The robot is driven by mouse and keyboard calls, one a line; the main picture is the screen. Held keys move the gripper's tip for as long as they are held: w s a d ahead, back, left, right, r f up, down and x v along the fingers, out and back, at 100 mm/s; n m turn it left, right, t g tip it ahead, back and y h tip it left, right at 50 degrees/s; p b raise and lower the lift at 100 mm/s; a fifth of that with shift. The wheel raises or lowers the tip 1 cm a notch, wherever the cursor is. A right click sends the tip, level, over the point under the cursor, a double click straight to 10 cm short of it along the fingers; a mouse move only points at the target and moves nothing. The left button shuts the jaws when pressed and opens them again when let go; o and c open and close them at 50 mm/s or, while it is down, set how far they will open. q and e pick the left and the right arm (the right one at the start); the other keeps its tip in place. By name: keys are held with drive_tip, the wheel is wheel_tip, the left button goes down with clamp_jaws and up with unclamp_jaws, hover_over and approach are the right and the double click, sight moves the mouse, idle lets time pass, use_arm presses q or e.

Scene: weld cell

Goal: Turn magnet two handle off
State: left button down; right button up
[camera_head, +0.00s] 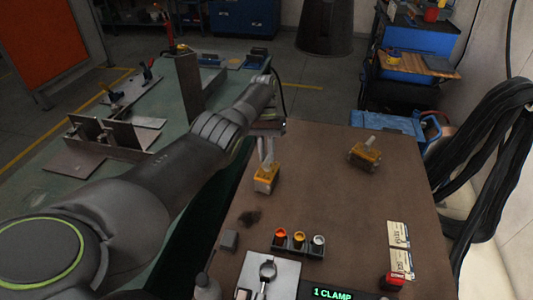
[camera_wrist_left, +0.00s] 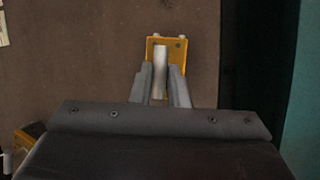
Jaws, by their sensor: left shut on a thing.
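Two yellow magnets with light handles are on the brown table. The nearer magnet (camera_head: 266,180) stands left of the table's middle, under my left gripper (camera_head: 267,155). The other magnet (camera_head: 364,154) stands farther right, with its handle tilted up, and nothing touches it. In the left wrist view my left gripper (camera_wrist_left: 160,88) has its two fingers on either side of the pale handle (camera_wrist_left: 160,65) of the nearer yellow magnet (camera_wrist_left: 181,50), shut on it. Part of another yellow magnet (camera_wrist_left: 27,145) shows at the lower left. I cannot read any number on the magnets. My right gripper is not in view.
The brown table (camera_head: 330,200) also holds a rack of coloured cups (camera_head: 299,243), a small grey block (camera_head: 229,240), white cards (camera_head: 399,248) and a lit display reading "1 CLAMP" (camera_head: 332,294). A green welding table (camera_head: 60,180) with metal parts stands left. Black cables (camera_head: 490,150) hang at right.

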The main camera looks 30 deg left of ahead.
use_arm(q)
drive_tip(key=shift+r, duration=0.1)
drive_tip(key=c, duration=1.4)
unclamp_jaws()
drive_tip(key=shift+r+p, duration=3.7)
drive_tip(key=shift+r, duration=1.3)
